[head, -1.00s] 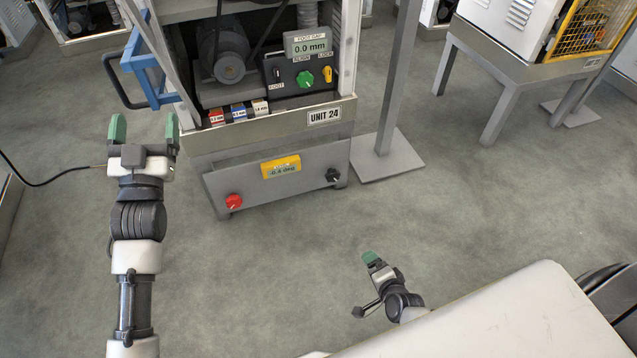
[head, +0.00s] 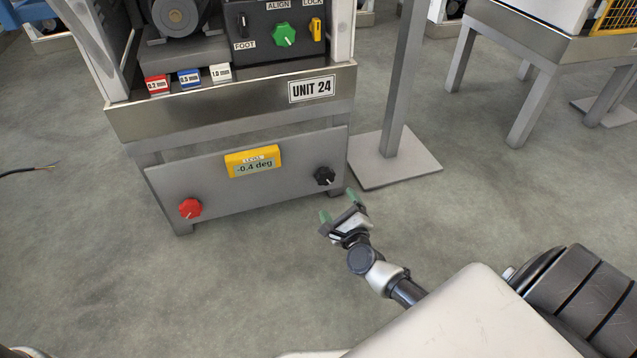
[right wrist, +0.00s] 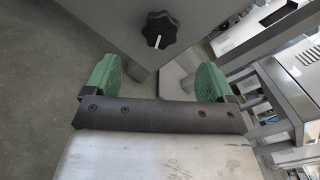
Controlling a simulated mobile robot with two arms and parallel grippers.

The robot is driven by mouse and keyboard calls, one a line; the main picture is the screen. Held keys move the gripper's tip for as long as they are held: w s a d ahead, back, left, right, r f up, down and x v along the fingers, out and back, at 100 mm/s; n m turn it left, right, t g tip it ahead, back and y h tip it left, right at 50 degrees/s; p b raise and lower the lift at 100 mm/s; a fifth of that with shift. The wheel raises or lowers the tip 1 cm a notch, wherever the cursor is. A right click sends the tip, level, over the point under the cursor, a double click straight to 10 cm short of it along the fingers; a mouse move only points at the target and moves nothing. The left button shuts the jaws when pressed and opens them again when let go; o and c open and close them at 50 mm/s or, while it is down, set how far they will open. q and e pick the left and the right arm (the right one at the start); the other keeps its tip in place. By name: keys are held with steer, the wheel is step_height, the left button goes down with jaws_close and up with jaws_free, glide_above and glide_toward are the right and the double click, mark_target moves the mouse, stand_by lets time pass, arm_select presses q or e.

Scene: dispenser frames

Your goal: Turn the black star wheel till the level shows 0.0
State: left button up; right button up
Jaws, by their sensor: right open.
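The black star wheel (head: 324,176) sits at the right end of the grey lower panel, with a white pointer mark. It also shows in the right wrist view (right wrist: 160,29), ahead of the fingers and between their lines. The yellow level (head: 253,162) on the panel reads -0.4 deg. My right gripper (head: 338,204) is open and empty, just below and right of the wheel, apart from it. Its green fingers show in the right wrist view (right wrist: 155,80) with a wide gap between them. My left gripper is not in the head view.
A red star wheel (head: 190,208) is at the panel's left end. Above are a green knob (head: 284,35), a FOOT switch (head: 242,26) and red, blue and white gauge blocks (head: 189,78). A grey post's base plate (head: 400,165) stands right of the unit. Floor in front is clear.

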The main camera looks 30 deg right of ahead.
mark_target(325, 179)
steer(key=b+x, duration=0.3)
steer(key=x, duration=0.6)
steer(key=shift+w+f+b, duration=0.1)
steer(key=shift+w+b, duration=0.05)
steer(key=shift+b, duration=0.2)
steer(key=shift+w+d, duration=0.15)
steer(key=shift+w, duration=0.55)
steer(key=shift+c, duration=0.4)
steer(key=c, duration=0.8)
